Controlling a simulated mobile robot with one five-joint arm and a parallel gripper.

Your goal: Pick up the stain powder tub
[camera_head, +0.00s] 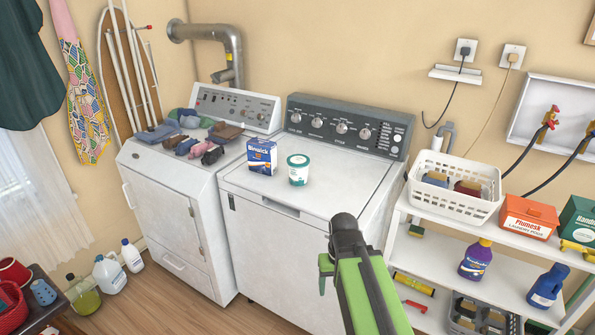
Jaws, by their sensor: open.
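The tub (298,170) is a small white round container with a teal lid and teal marking. It stands upright on top of the right-hand white machine (345,185), toward its left side. My green and dark grey arm (362,285) rises from the bottom edge in front of this machine, to the right of and below the tub in the picture. Clear floor of the machine top shows between the arm and the tub. Nothing touches the tub.
A blue and white box (262,157) stands close to the left of the tub. The control panel (345,124) rises behind. Folded clothes (200,140) lie on the left machine. A shelf at right holds a white basket (452,205) and an orange box (527,217). The machine top right of the tub is bare.

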